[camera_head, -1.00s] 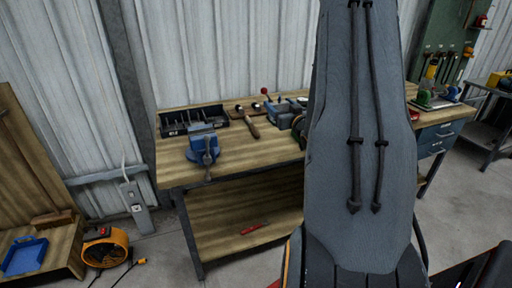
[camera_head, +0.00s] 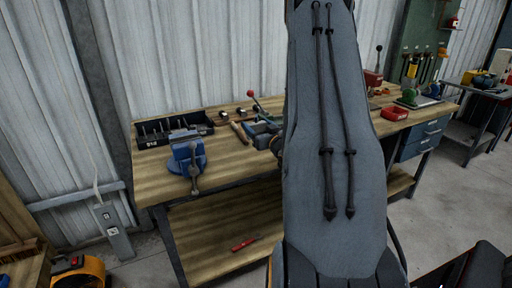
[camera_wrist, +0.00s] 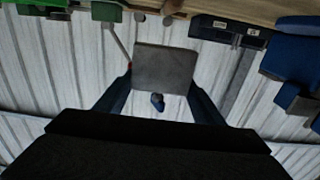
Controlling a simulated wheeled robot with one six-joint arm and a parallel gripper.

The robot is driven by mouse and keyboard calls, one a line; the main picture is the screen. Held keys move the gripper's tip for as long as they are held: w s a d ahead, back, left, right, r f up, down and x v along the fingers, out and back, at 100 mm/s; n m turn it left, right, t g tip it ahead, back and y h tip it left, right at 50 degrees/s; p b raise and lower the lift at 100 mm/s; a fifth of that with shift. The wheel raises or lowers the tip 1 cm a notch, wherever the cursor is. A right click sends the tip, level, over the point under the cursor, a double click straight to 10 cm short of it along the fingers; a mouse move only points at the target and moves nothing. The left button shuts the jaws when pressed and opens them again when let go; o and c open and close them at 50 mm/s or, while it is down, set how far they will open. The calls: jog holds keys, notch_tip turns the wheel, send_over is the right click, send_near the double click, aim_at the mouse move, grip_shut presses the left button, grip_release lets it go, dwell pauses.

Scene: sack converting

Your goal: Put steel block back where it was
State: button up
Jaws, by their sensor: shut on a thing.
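The steel block is a grey, squarish block (camera_wrist: 165,69) in the wrist view. My gripper (camera_wrist: 163,92) is shut on it, with one dark finger at each side. The block is held up in front of the wrist camera, with the corrugated wall behind it. In the head view my own arm covers the middle right of the picture, and neither the gripper nor the block shows there.
A wooden workbench (camera_head: 165,180) stands along the wall. On it are a blue vise (camera_head: 187,158), a black tool tray (camera_head: 203,122) and a red bin (camera_head: 395,113). A red tool (camera_head: 244,243) lies on the lower shelf. An orange machine (camera_head: 80,272) sits on the floor at the left.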

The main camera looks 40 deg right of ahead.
jog(key=shift+f+p, duration=0.7)
jog(key=shift+f, duration=2.95)
jog(key=shift+f, duration=0.2)
jog(key=o, duration=1.5)
jog(key=shift+o, duration=0.2)
jog(key=shift+r, duration=0.2)
jog(key=b+v, duration=0.2)
jog(key=v, duration=1)
jog(key=shift+b, duration=0.3)
